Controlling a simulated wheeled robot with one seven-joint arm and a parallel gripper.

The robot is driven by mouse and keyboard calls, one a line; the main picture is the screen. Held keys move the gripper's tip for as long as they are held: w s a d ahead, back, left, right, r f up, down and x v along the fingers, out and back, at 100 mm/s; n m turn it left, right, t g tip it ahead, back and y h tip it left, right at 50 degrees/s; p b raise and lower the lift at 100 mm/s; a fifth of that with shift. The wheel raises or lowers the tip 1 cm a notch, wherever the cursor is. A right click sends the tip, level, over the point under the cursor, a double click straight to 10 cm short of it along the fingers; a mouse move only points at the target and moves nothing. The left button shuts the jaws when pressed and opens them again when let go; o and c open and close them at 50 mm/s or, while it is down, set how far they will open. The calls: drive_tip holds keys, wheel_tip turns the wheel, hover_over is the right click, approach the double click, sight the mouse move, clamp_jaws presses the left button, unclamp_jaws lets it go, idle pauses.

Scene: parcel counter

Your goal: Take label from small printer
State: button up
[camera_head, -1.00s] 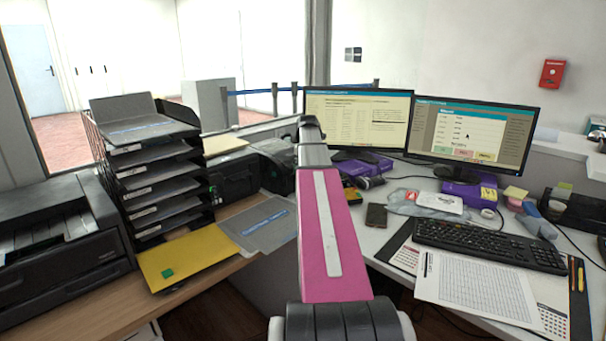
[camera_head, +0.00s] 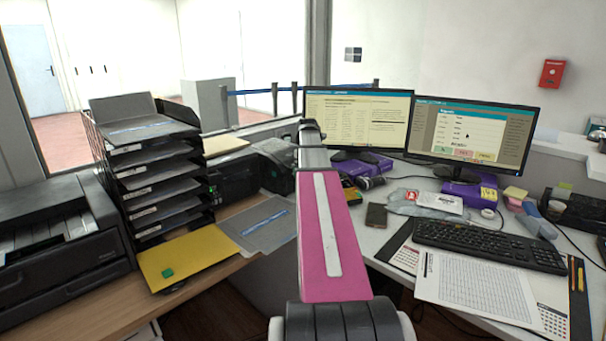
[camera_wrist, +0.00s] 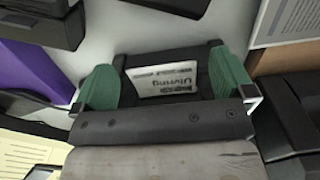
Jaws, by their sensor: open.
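A white label (camera_wrist: 166,82) with black print, upside down in the wrist view, lies against a dark small printer (camera_wrist: 128,62). My gripper (camera_wrist: 161,66) is open, with its green fingers on the left and right of the label and a gap on each side. I cannot tell how far above the label the fingertips are. In the head view my gripper (camera_head: 311,131) is at the far end of my pink arm, left of the left monitor, and its fingers are not clear. The arm hides what lies below it.
Two monitors (camera_head: 482,136) stand behind a keyboard (camera_head: 490,245) on the right desk. A stack of black trays (camera_head: 160,180) and a large printer (camera_head: 60,240) are on the left. In the wrist view a purple object (camera_wrist: 30,72) is close to the left finger.

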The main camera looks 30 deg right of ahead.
drive_tip(key=c, duration=1)
